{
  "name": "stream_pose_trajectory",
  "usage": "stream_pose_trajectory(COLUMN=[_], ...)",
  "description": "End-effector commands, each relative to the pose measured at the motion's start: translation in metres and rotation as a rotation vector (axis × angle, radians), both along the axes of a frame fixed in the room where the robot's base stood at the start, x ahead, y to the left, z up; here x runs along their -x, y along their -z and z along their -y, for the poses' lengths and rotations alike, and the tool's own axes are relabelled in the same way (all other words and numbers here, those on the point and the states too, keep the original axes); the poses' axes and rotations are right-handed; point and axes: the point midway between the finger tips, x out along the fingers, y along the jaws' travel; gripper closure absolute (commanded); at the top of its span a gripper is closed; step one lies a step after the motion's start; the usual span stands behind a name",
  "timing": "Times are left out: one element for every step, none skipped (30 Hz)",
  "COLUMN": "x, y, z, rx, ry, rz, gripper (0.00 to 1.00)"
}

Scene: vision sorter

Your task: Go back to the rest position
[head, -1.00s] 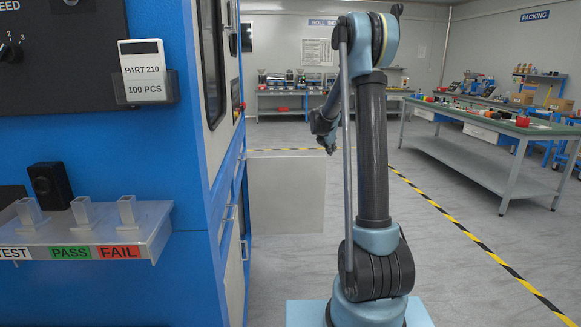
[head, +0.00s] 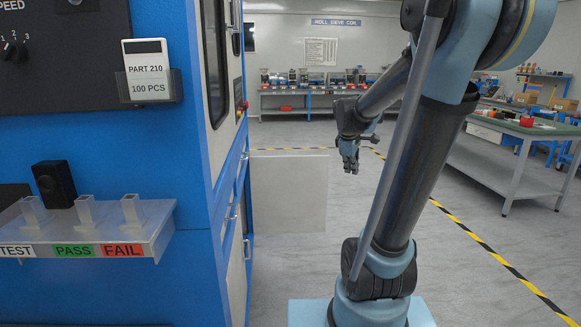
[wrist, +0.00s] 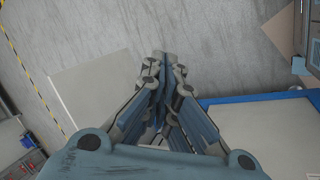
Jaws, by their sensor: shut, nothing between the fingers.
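My gripper (head: 350,168) hangs in the head view on the far side of my arm, to the right of the blue machine (head: 215,200), with its fingers pointing down. In the wrist view my gripper (wrist: 163,62) has its fingers brought together over the grey floor, with nothing held. It touches nothing that I can see. My arm's upper part leans towards the right of the head view, and its elbow is large at the top right.
A pale panel (head: 289,193) stands beside the machine. A shelf (head: 85,232) on the machine carries TEST, PASS and FAIL labels. A workbench (head: 520,150) stands at the right. Open floor lies behind a yellow-black line (head: 490,258).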

Motion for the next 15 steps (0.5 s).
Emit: stream_pose_trajectory(x=[0.018, 0.027, 0.040, 0.049, 0.059, 0.071, 0.080, 0.090, 0.102, 0.111, 0.119, 0.131, 0.140, 0.149, 0.160], y=[0.003, 0.005, 0.008, 0.011, 0.014, 0.017, 0.020, 0.023, 0.028, 0.031, 0.034, 0.039, 0.043, 0.047, 0.053], z=[0.000, -0.001, -0.001, -0.002, -0.002, -0.003, -0.004, -0.005, -0.005, -0.006, -0.007, -0.009, -0.009, -0.010, -0.012], rx=[-0.027, -0.045, -0.070, -0.088, -0.105, -0.128, -0.146, -0.163, -0.185, -0.202, -0.218, -0.240, -0.255, -0.271, -0.292], ry=[0.044, 0.074, 0.116, 0.146, 0.177, 0.218, 0.249, 0.280, 0.321, 0.352, 0.383, 0.424, 0.455, 0.486, 0.527], rz=[-0.001, -0.001, -0.002, -0.003, -0.004, -0.005, -0.006, -0.008, -0.010, -0.012, -0.014, -0.017, -0.020, -0.022, -0.025], gripper=[1.00, 1.00, 1.00, 1.00, 1.00, 1.00, 1.00, 1.00, 1.00, 1.00, 1.00, 1.00, 1.00, 1.00, 1.00])
